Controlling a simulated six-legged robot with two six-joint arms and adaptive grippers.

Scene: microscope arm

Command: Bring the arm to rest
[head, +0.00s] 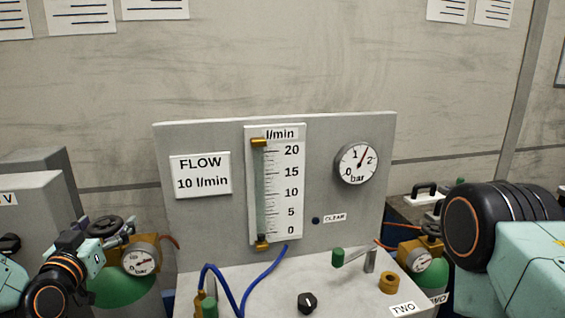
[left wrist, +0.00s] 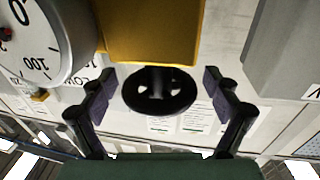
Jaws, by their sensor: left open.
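My left gripper (head: 112,230) is at the lower left in the head view, by a black handwheel (head: 103,228) above a brass valve body and a round gauge (head: 140,261). In the left wrist view my left gripper (left wrist: 158,82) is open. The handwheel (left wrist: 160,92) shows between its two fingers with a gap on each side. I cannot tell how deep it is between them. The brass body (left wrist: 150,30) and the gauge (left wrist: 35,40) are beyond the wheel. My right arm enters at the right in the head view; its gripper is out of view.
A grey panel (head: 215,225) carries a flow tube scale (head: 284,190), a "FLOW 10 l/min" sign (head: 201,176) and a bar gauge (head: 356,163). A black knob (head: 307,302) and blue hose (head: 235,298) are in front. Another gauge (head: 420,260) is at the right.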

